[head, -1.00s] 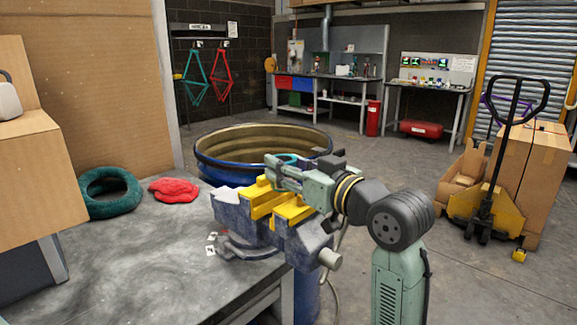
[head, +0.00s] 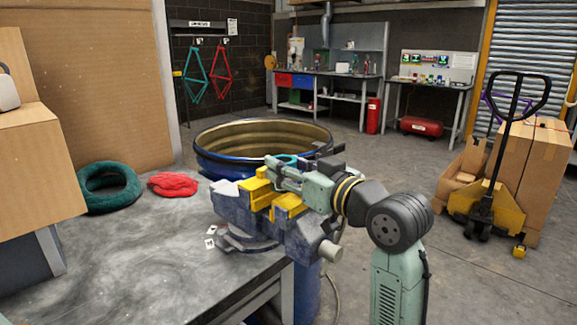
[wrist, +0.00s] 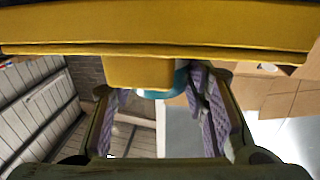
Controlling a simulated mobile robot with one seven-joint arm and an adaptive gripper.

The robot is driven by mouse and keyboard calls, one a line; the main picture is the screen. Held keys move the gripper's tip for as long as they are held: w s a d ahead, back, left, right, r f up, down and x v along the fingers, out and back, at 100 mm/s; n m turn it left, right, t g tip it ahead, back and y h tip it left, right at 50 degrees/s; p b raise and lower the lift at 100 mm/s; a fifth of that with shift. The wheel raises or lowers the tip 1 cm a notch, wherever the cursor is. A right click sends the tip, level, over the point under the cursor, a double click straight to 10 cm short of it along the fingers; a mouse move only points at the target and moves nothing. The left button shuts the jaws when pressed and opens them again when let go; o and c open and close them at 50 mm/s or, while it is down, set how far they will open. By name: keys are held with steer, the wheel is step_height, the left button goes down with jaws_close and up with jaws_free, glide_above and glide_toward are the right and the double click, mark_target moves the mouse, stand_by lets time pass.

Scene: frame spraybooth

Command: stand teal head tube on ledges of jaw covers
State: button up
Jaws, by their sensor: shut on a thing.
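The teal head tube (head: 286,159) shows in the head view as a short ring-topped piece at the end of my gripper (head: 279,169), above the vise. My gripper is shut on it. The yellow jaw covers (head: 258,193) sit on the blue-grey vise (head: 240,212), just below my fingers. In the wrist view a yellow jaw cover (wrist: 60,35) spans the top. The teal tube (wrist: 180,82) shows partly between my purple-padded fingers (wrist: 163,105), with a yellow block in front of it. The tube's lower end is hidden, so I cannot tell whether it touches the ledges.
The vise stands at the bench's (head: 130,255) right corner. A blue drum (head: 215,165) is behind it. A dark teal ring cushion (head: 108,205) and a red cloth (head: 173,184) lie on the bench to the left. The bench's front middle is clear.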

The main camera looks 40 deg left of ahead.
steer(key=shift+f+b, duration=0.4)
steer(key=shift+f, duration=0.25)
steer(key=o, duration=1.4)
steer(key=v, duration=1.2)
steer(key=shift+r, duration=0.1)
